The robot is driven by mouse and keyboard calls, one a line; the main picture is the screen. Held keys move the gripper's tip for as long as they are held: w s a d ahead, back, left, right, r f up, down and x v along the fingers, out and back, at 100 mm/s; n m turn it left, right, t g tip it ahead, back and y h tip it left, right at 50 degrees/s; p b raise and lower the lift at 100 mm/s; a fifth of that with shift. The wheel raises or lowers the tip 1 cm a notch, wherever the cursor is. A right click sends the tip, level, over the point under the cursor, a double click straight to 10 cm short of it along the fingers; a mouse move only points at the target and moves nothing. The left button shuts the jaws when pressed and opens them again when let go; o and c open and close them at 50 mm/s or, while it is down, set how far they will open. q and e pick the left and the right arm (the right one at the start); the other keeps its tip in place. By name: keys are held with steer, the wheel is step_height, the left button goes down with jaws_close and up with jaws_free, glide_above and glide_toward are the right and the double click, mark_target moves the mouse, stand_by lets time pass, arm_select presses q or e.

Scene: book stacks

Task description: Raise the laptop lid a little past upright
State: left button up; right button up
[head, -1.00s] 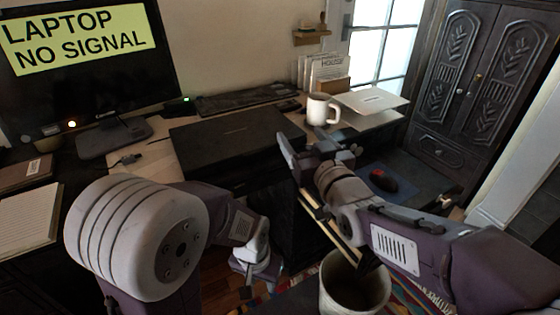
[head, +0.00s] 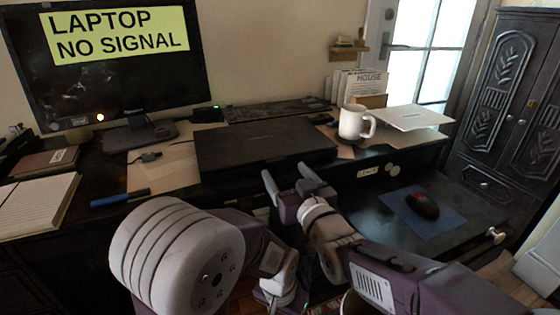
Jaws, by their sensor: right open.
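A closed, flat dark laptop (head: 265,143) lies on the desk in the middle of the head view, with a small mark on its lid. My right gripper (head: 287,172) is open and empty, its two fingers pointing at the laptop's front edge from just in front. I cannot tell whether a fingertip touches that edge. My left gripper (head: 277,291) is low in front of the desk, partly hidden by my own arm, and its fingers cannot be made out.
A white mug (head: 355,122) and a pale flat slab (head: 414,118) stand right of the laptop. A monitor (head: 110,95) with a yellow note stands behind left. A pulled-out drawer at right holds a red-black mouse (head: 422,205) on a blue pad (head: 437,222). A blue pen (head: 120,197) lies left.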

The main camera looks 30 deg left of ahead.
mark_target(277, 161)
steer(key=p+x, duration=0.1)
steer(key=x, duration=0.3)
steer(key=shift+w+a+r+p, duration=0.1)
steer(key=shift+r+p, duration=0.05)
steer(key=shift+p, duration=0.2)
steer(key=shift+w+a, duration=0.15)
steer(key=shift+a, duration=0.05)
steer(key=shift+c, duration=0.3)
jaws_close()
